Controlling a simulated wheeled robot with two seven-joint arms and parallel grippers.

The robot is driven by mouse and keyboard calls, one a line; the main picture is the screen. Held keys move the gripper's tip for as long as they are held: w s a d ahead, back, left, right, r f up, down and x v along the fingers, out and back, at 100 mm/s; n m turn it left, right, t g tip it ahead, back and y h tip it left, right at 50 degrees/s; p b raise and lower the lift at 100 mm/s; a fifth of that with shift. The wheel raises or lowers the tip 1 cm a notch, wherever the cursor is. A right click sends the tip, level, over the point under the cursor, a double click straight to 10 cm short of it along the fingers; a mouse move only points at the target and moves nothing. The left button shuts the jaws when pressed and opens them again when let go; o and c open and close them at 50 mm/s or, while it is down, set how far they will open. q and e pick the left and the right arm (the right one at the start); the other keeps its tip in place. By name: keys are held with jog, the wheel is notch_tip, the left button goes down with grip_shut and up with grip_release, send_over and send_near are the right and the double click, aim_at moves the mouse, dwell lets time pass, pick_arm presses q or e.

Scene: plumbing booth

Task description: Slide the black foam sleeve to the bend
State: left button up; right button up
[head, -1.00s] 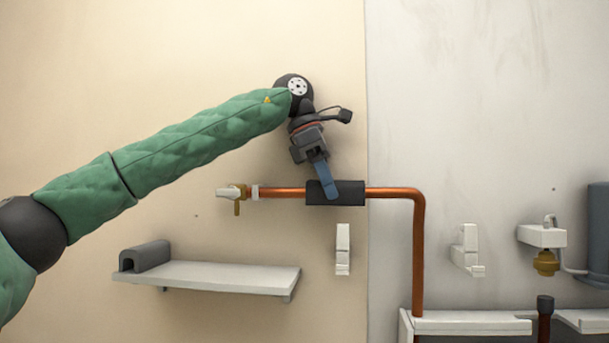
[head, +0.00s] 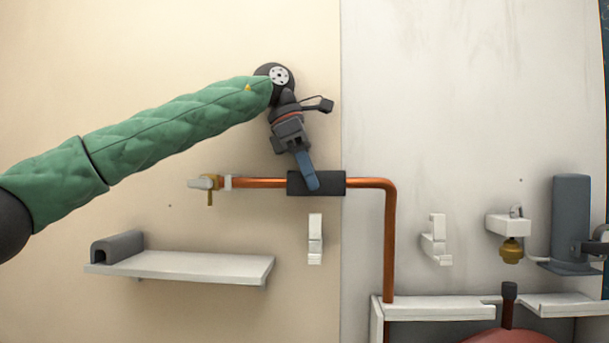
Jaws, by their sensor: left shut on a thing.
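The black foam sleeve (head: 332,183) sits around the horizontal part of the copper pipe (head: 260,183). Its right end is a short stretch of bare pipe away from the bend (head: 388,186), where the pipe turns down. My left gripper (head: 311,186) comes from above with its blue-grey fingers at the middle of the sleeve and is shut on it. The near finger hides part of the sleeve, and the far finger is hidden. My right gripper is not in view.
A valve with a brass lever (head: 207,187) is at the pipe's left end. A white clip (head: 315,240) is on the wall below the sleeve. A shelf (head: 200,265) with a grey foam piece (head: 117,246) is lower left. The wall above the bend is clear.

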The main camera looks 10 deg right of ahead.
aim_at(341, 174)
pick_arm(q)
jog(key=shift+s+d, duration=0.15)
jog(key=shift+d, duration=0.35)
jog(key=shift+s+d, duration=0.3)
jog(key=shift+d, duration=0.65)
jog(key=shift+s+d+p, duration=0.25)
jog(key=shift+d+p, duration=0.05)
jog(key=shift+d, duration=0.5)
jog(key=shift+s+d, duration=0.15)
jog(key=shift+d, duration=0.45)
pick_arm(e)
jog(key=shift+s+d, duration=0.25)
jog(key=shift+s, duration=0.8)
pick_arm(q)
jog(key=o, duration=1)
jog(key=shift+o, duration=0.2)
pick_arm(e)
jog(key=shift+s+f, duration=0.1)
